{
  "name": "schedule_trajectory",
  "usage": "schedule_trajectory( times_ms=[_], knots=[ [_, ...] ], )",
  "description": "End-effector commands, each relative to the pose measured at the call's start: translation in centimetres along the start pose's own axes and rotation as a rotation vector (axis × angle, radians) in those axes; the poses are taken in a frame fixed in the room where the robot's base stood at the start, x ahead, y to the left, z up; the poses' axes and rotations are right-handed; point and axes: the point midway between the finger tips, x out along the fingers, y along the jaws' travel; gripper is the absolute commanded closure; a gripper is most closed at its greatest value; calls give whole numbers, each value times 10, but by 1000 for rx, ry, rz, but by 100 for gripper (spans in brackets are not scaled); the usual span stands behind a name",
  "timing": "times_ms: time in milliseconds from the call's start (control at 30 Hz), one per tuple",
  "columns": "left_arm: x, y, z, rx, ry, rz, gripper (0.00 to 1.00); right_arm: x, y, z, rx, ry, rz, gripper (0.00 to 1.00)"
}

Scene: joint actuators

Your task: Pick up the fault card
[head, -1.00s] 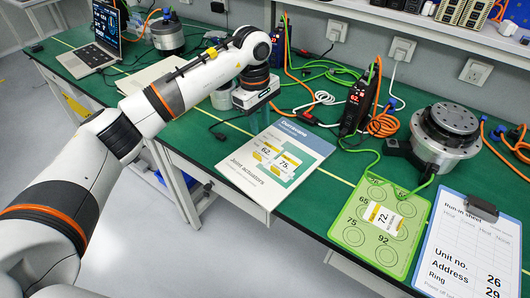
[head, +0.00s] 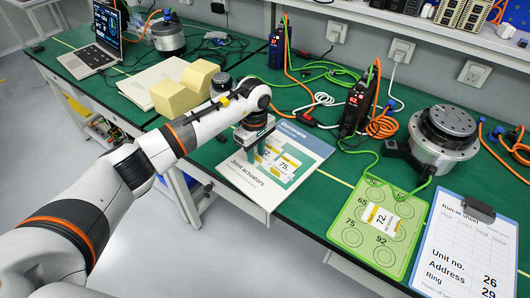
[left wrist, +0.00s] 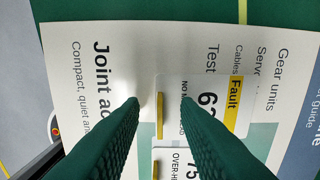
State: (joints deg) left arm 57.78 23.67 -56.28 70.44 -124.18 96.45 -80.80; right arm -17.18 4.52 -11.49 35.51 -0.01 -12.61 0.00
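A white card with a yellow strip reading "Fault" (left wrist: 234,108) lies on the Joint actuators booklet (left wrist: 75,95). In the head view the booklet (head: 240,172) lies near the table's front edge. A second card, numbered 75 (head: 287,164), lies beside the first; it partly shows in the wrist view. A third card, numbered 72 (head: 380,219), lies on the green mat. My left gripper (left wrist: 160,103) is open above the booklet, its fingertips apart over the left end of the Fault card. One finger hides part of that card. My right gripper is not in view.
A green mat with circles (head: 352,236) and a run-in sheet clipboard (head: 465,250) lie to the right. A round metal actuator (head: 443,135), a black device (head: 357,105) and orange and green cables stand behind. Yellow blocks (head: 185,92) stand at left.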

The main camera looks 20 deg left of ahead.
Motion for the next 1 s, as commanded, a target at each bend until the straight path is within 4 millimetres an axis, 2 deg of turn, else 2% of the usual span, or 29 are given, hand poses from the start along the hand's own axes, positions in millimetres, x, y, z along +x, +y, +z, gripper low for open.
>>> schedule_trajectory(
  times_ms=[267, 467, 833, 1000],
  knots=[
    [4, 0, 0, 1, 1, -1, 71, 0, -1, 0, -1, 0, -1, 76],
    [4, 0, 0, 1, 1, -1, 100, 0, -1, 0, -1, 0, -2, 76],
    [1, 0, 0, 1, 0, -2, 100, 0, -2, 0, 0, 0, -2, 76],
    [-21, -1, 0, 3, -2, -5, 100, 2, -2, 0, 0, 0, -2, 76]
  ],
)
